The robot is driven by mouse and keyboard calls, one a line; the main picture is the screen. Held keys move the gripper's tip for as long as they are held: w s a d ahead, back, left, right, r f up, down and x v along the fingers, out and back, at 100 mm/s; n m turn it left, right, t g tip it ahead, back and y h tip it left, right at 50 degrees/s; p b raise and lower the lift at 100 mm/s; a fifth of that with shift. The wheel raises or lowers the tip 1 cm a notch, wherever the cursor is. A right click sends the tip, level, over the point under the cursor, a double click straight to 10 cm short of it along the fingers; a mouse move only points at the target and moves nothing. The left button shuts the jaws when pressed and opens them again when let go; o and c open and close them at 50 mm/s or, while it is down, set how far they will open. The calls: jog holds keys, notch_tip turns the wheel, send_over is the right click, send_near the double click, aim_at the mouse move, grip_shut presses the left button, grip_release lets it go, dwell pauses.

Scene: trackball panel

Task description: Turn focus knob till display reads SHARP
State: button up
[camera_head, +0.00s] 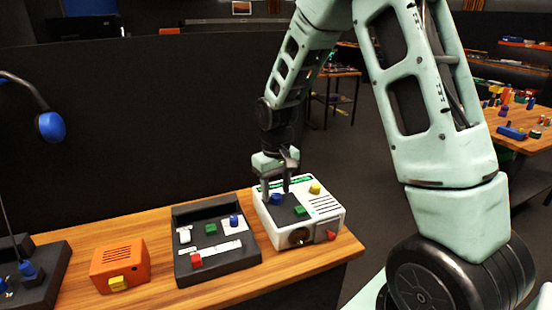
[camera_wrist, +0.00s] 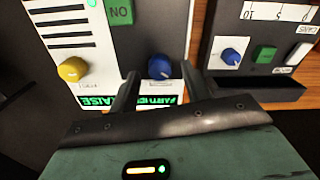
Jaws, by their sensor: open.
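A white panel box (camera_head: 322,222) stands on the wooden bench. It carries a blue knob (camera_head: 276,198), a yellow knob (camera_head: 315,188) and a green button (camera_head: 300,210). The wrist view shows the blue knob (camera_wrist: 160,68) and the yellow knob (camera_wrist: 73,70); their labels are too small to read, so I cannot tell which is the focus knob. The display (camera_wrist: 165,100) has green lettering, upside down and partly hidden by my gripper; I cannot read it fully. My gripper (camera_head: 276,189) is open and points down, its fingers (camera_wrist: 161,78) on either side of the blue knob. Contact is unclear.
A dark grey panel (camera_head: 215,240) with blue, green, white and red controls stands just left of the white box. An orange box (camera_head: 118,265) and a dark lamp base are farther left. A dark partition (camera_head: 150,130) rises behind the bench (camera_head: 155,236).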

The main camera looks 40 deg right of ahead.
aim_at(276, 195)
notch_tip(276, 195, up, 16)
dwell(0.3)
dwell(0.5)
jog(key=s+a+f+n, duration=0.2)
jog(key=s+a, duration=0.4)
jog(key=a, duration=0.3)
jog(key=s+a+f+n, duration=0.25)
jog(key=s+a, duration=0.25)
jog(key=a, duration=0.5)
jog(key=s+a+f+n, duration=0.1)
jog(key=s+a+n, duration=0.1)
jog(key=s, duration=0.5)
jog(key=s+a+f+n, duration=0.2)
jog(key=s+a, duration=0.1)
jog(key=s, duration=0.3)
jog(key=shift+s+a+y+p, duration=0.3)
jog(key=shift+s, duration=0.05)
